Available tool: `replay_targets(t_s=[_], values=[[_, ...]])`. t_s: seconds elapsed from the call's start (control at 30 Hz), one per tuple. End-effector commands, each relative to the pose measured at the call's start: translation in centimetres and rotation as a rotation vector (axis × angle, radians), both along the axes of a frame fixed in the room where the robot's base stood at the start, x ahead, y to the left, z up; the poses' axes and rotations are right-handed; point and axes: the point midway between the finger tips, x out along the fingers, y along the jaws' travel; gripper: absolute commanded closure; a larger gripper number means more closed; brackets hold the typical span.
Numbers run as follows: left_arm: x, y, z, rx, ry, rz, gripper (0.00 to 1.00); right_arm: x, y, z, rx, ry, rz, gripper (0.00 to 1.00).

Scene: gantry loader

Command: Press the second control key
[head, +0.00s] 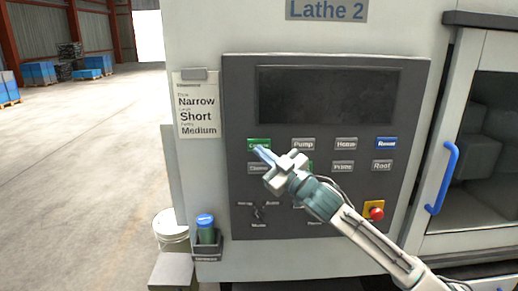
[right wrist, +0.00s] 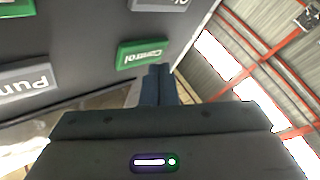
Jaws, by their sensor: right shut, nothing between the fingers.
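The dark control panel (head: 240,100) of the machine carries two rows of keys. A green key (head: 259,143) is at the left end of the upper row; in the right wrist view this green key (right wrist: 142,53) reads "Control", upside down. A sliver of another green key (head: 310,165) shows in the lower row, mostly hidden behind my right gripper, its label unreadable. My right gripper (head: 259,150) is shut and empty, its fingertips (right wrist: 158,74) at the lower edge of the upper green key. I cannot tell whether they touch it. My left gripper is not in view.
Near keys are Pump (head: 303,144), a blue key (head: 387,144), Prime (head: 343,166) and Roof (head: 382,166). A red stop button (head: 376,210) is lower right, close to my right arm. A blue door handle (head: 443,178) is at the right. A blue-capped bottle (head: 206,229) sits lower left.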

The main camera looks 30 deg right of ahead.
Motion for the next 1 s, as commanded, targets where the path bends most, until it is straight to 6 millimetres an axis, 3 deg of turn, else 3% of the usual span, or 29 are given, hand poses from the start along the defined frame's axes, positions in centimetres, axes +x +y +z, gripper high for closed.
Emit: replay_targets(t_s=[0.23, 0.63, 1.0], values=[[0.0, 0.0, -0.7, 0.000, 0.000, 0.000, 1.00, -0.4, 0.3, -0.2, -0.002, 0.001, 0.001, 1.00], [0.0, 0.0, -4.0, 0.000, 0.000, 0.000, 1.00, -3.7, 2.3, -0.3, -0.003, 0.000, 0.002, 1.00], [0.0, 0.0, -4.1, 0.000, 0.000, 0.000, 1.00, -4.3, 2.6, 0.1, 0.001, 0.000, 0.000, 1.00]])
